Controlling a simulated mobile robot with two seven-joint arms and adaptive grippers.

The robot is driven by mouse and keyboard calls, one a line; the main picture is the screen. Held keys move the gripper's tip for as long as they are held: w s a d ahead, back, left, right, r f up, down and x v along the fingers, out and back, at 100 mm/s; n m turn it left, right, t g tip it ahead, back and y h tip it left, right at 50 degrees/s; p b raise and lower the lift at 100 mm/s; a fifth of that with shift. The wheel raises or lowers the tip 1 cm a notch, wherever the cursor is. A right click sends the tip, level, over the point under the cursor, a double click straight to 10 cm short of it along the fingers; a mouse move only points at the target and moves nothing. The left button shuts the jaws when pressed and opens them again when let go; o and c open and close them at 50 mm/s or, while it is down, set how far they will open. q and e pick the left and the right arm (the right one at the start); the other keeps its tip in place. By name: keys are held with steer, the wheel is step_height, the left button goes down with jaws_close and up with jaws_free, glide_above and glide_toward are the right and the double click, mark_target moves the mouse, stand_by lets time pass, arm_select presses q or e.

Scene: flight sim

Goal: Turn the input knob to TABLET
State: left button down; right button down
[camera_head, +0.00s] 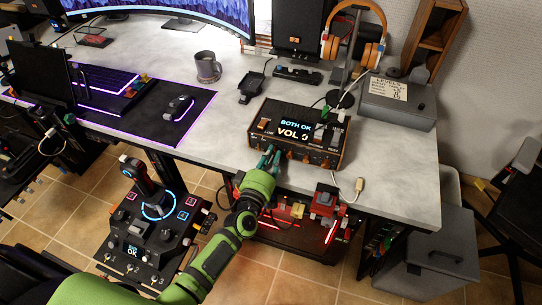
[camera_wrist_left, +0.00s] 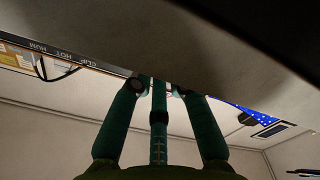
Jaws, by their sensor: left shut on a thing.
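A dark box with wooden sides (camera_head: 343,148) sits near the front edge of the desk. Its small screen (camera_head: 294,130) reads BOTH OK and VOL, with a figure I cannot read surely. Several copper knobs (camera_head: 307,159) line its front face. My left gripper (camera_head: 270,158) reaches up from below to the left end of that face. Its green fingers are shut on a knob there, which they mostly hide. In the left wrist view the fingertips (camera_wrist_left: 158,88) meet beneath the box's dark front. I cannot read that knob's label or setting. My right gripper is not in view.
Small switches stand on the box's top. A headphone stand (camera_head: 352,60) and a grey case (camera_head: 398,100) are behind and right. A mug (camera_head: 207,67) and mouse (camera_head: 178,107) lie left. A white cable (camera_head: 355,190) hangs over the desk edge. A joystick console (camera_head: 150,225) stands below.

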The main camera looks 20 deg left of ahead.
arm_select(q)
steer(key=c, duration=1.5)
jaws_free()
steer(key=shift+o, duration=0.2)
steer(key=s, duration=1.2)
steer(key=shift+a, duration=0.2)
